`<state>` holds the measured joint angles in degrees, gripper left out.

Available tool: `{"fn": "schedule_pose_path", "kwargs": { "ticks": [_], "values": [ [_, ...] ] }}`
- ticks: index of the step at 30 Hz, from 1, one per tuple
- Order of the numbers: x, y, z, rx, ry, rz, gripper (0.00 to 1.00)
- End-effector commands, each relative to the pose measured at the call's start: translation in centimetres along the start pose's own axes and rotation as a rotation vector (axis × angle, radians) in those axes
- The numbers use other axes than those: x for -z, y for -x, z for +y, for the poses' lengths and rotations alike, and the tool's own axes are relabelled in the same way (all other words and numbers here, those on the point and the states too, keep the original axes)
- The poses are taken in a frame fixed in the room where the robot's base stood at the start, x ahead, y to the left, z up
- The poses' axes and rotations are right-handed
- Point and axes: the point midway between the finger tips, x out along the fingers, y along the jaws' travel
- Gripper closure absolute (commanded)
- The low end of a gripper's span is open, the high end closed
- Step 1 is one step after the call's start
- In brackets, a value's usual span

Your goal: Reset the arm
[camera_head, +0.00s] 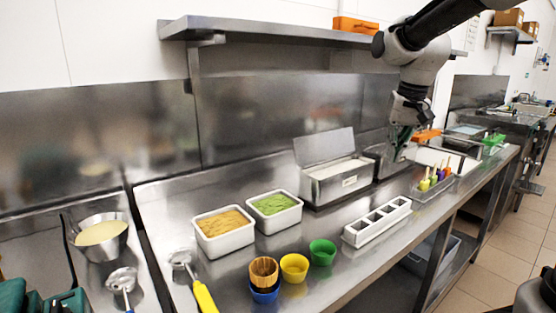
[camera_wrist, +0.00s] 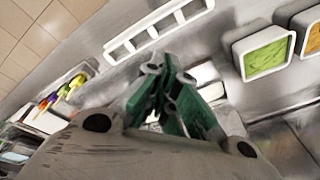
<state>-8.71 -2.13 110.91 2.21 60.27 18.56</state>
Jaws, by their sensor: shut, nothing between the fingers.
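My arm reaches in from the top right of the head view. My gripper (camera_head: 396,146) hangs over the back right of the steel counter (camera_head: 185,225), close to the open-lidded metal box. In the wrist view my gripper (camera_wrist: 172,78) shows its green fingers drawn together with nothing held. The fingers are above the counter, apart from the white compartment rack (camera_wrist: 158,32). That rack (camera_head: 377,222) also shows in the head view, right of the middle. The fingertips are small and partly dark in the head view.
A metal box (camera_head: 338,186) with a raised lid stands by the wall. Tubs of orange (camera_head: 224,240) and green (camera_head: 275,213) food, several cups (camera_head: 294,268), a yellow-handled scoop (camera_head: 203,297) and a tray of coloured tools (camera_head: 434,187) stand around. A steel shelf (camera_head: 260,31) is above.

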Motion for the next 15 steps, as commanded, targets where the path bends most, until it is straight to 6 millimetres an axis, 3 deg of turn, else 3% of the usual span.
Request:
{"fn": "schedule_pose_path", "kwargs": {
  "ticks": [1, 9, 12, 15],
  "values": [
    [-2.7, 0.3, 1.6, -0.007, 0.067, 0.004, 1.00],
    [-15.2, -0.4, 8.2, -0.035, 0.271, 0.033, 1.00],
    [-19.0, -0.8, 10.0, -0.042, 0.252, 0.057, 1.00],
    [-21.6, -0.8, 11.1, -0.044, 0.233, 0.089, 1.00]
  ]
}}
